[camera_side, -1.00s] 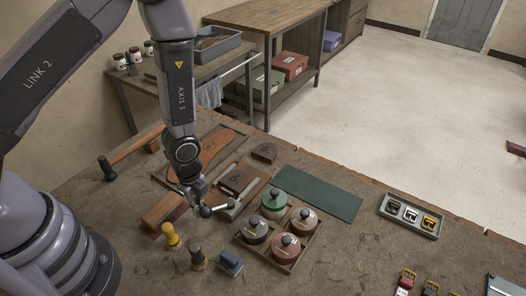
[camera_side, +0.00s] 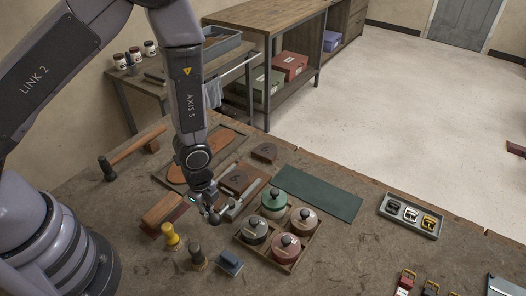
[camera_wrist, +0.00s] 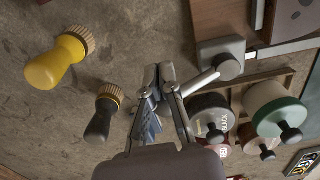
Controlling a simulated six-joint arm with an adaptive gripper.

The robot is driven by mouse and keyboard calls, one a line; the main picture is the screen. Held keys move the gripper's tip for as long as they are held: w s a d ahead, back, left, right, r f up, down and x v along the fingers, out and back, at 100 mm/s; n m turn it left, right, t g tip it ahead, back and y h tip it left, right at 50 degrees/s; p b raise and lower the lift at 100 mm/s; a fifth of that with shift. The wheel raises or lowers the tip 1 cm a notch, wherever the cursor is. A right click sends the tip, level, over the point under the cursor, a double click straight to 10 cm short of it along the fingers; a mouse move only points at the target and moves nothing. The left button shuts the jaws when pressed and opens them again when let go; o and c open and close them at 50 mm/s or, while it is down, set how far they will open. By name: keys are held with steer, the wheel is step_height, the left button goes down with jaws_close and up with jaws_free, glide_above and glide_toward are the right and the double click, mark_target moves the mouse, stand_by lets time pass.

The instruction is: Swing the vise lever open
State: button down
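The vise lever (camera_wrist: 203,82), a pale metal rod, shows in the wrist view. It runs from a round pivot knob on the grey vise (camera_wrist: 221,50) down-left to the right side of my gripper (camera_wrist: 159,73). My fingertips are drawn together with no object visible between them. In the side view my gripper (camera_side: 212,217) is low over the bench beside the vise, left of the jar tray, and covers most of the lever.
A wooden tray of lidded jars (camera_side: 266,258) stands close to the right. A wooden block (camera_side: 160,210) lies to the left. A green mat (camera_side: 318,193) lies behind.

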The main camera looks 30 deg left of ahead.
mark_target(220, 215)
steer(key=shift+d, duration=0.15)
steer(key=shift+w+d, duration=0.25)
steer(key=shift+d, duration=0.4)
steer(key=shift+w+d, duration=0.25)
steer(key=shift+d, duration=0.4)
steer(key=shift+a, duration=0.6)
steer(key=shift+r, duration=3)
steer(key=shift+a, duration=0.15)
